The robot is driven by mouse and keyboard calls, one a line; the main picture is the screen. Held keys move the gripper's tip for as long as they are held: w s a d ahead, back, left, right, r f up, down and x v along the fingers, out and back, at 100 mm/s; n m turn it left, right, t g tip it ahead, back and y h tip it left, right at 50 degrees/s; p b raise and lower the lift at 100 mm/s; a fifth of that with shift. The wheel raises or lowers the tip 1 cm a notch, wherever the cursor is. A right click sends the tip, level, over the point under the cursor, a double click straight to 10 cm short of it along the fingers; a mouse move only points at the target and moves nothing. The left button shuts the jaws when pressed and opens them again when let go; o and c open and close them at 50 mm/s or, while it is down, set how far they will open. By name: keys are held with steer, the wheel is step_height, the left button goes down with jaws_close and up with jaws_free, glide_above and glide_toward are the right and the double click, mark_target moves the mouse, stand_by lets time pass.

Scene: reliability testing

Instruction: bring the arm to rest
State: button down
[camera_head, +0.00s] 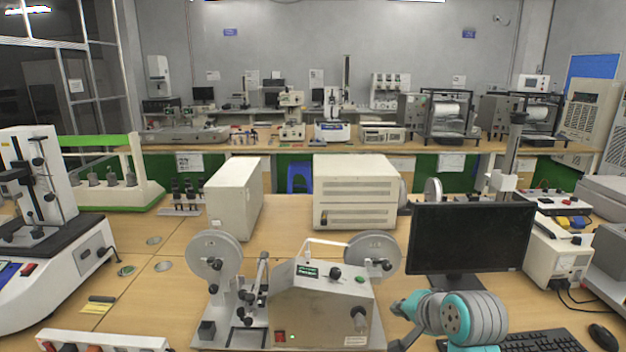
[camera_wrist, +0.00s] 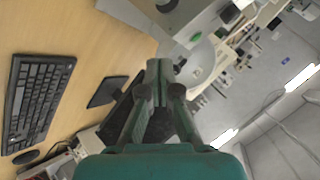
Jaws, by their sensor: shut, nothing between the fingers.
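In the wrist view my gripper (camera_wrist: 158,72) is shut, with its fingertips together and nothing between them. The wrist view is tilted, with the table on its left and the room's ceiling lights on its right. In the head view part of my arm (camera_head: 455,318), teal and grey, shows at the lower right, in front of the black monitor. The fingertips cannot be made out in the head view.
A black monitor (camera_head: 470,238), a keyboard (camera_head: 530,341) and a mouse (camera_head: 603,337) are close to my arm. A reel machine (camera_head: 320,300) stands to its left on the wooden table (camera_head: 140,295).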

steer(key=s+f+n+t+h, duration=0.2)
steer(key=s+f+n, duration=0.1)
steer(key=s+f, duration=1.85)
steer(key=s+n+t, duration=0.2)
steer(key=s, duration=1.6)
steer(key=s+r+n+t, duration=0.1)
steer(key=s+r+n, duration=0.2)
steer(key=s+r, duration=0.4)
steer(key=s, duration=0.5)
steer(key=shift+s+a+n+h, duration=0.2)
steer(key=shift+s+n+h, duration=0.1)
steer(key=shift+h, duration=0.1)
